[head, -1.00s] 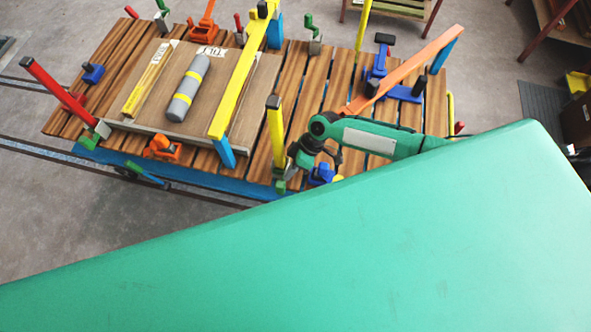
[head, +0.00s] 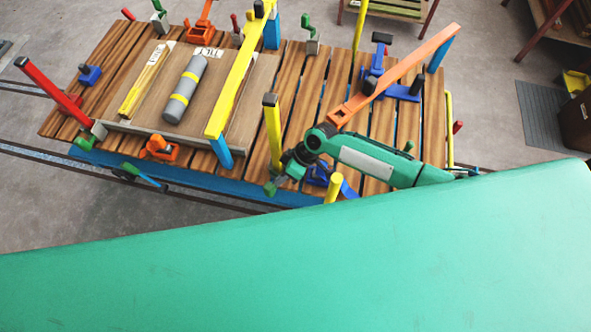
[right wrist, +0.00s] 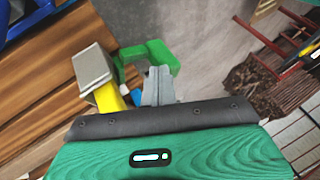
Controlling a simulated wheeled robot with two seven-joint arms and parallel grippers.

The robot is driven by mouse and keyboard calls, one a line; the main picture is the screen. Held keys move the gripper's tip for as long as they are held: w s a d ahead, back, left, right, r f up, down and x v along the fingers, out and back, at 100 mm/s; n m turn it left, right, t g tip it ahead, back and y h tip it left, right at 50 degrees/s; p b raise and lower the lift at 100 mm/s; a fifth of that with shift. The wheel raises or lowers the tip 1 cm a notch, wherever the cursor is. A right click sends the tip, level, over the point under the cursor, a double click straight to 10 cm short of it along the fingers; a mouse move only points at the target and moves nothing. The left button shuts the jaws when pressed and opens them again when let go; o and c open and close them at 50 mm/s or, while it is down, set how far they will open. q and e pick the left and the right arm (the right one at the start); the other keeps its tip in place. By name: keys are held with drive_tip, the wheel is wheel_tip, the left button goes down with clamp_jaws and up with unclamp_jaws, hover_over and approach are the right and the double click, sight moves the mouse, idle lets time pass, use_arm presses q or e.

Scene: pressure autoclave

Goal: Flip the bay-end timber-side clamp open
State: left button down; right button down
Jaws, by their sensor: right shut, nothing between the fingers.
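A green clamp (head: 270,188) sits at the front edge of the slatted trolley, beside the foot of a yellow post (head: 272,135). In the right wrist view the green clamp (right wrist: 158,52) shows as a bent bar just beyond my fingers, with the grey-capped yellow post (right wrist: 106,98) to its left. My right gripper (right wrist: 158,84) is shut and empty, with its fingertips overlapping the clamp in that view; I cannot tell whether they touch. In the head view my right gripper (head: 283,178) reaches down close to the clamp, partly hidden by its wrist. My left gripper is not in view.
The slatted trolley (head: 395,150) carries a board with a grey cylinder (head: 185,90) and a yellow bar. Close to my right arm are a blue clamp (head: 316,177), a short yellow post (head: 333,188) and a long orange bar (head: 400,70).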

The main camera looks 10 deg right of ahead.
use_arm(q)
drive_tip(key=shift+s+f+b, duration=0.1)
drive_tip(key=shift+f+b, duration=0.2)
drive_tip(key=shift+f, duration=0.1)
use_arm(e)
drive_tip(key=shift+s+a+f, duration=0.1)
drive_tip(key=shift+s+a, duration=0.15)
drive_tip(key=shift+a, duration=0.3)
drive_tip(key=shift+s+a+f, duration=0.1)
drive_tip(key=shift+s+a, duration=0.15)
drive_tip(key=shift+a, duration=0.25)
